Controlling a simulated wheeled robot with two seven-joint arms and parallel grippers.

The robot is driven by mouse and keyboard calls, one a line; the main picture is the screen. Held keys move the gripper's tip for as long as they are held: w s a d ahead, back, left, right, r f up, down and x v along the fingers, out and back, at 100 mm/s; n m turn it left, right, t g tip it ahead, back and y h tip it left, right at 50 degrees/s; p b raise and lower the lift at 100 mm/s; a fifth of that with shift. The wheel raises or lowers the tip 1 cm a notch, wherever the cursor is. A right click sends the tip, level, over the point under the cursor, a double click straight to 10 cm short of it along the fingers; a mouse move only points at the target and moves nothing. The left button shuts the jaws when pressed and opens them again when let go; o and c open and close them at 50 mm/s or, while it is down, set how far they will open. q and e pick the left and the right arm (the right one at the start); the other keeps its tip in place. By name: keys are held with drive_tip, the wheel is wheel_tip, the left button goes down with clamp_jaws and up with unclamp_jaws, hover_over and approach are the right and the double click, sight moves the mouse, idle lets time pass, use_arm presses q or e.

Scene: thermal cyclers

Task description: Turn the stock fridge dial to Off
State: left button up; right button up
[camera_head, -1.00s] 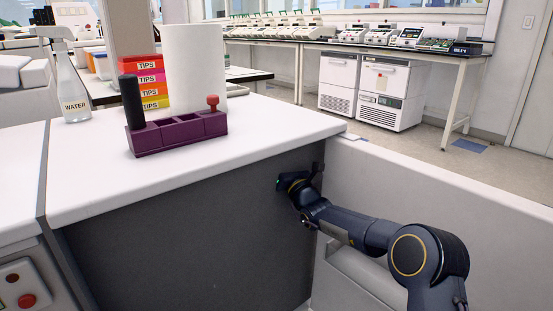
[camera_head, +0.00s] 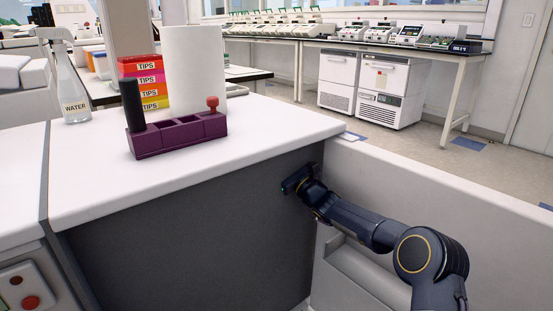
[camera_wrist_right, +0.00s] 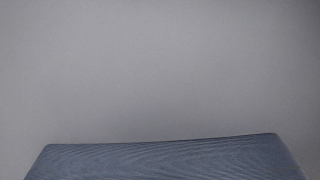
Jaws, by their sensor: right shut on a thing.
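My right gripper (camera_head: 298,178) is up against or very near the dark grey panel (camera_head: 190,230) under the white worktop, close to its right end. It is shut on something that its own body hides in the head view. I cannot make out the stock fridge dial in either view. The right wrist view shows a plain grey surface (camera_wrist_right: 160,75) with a blue-grey edge (camera_wrist_right: 165,160) across the bottom, and no fingertips or dial. My left gripper is not in view.
A low pale wall (camera_head: 440,205) bounds the arm's right side. Two white under-bench units (camera_head: 392,95) stand far back.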

idle(0.3)
drive_tip(key=o, duration=1)
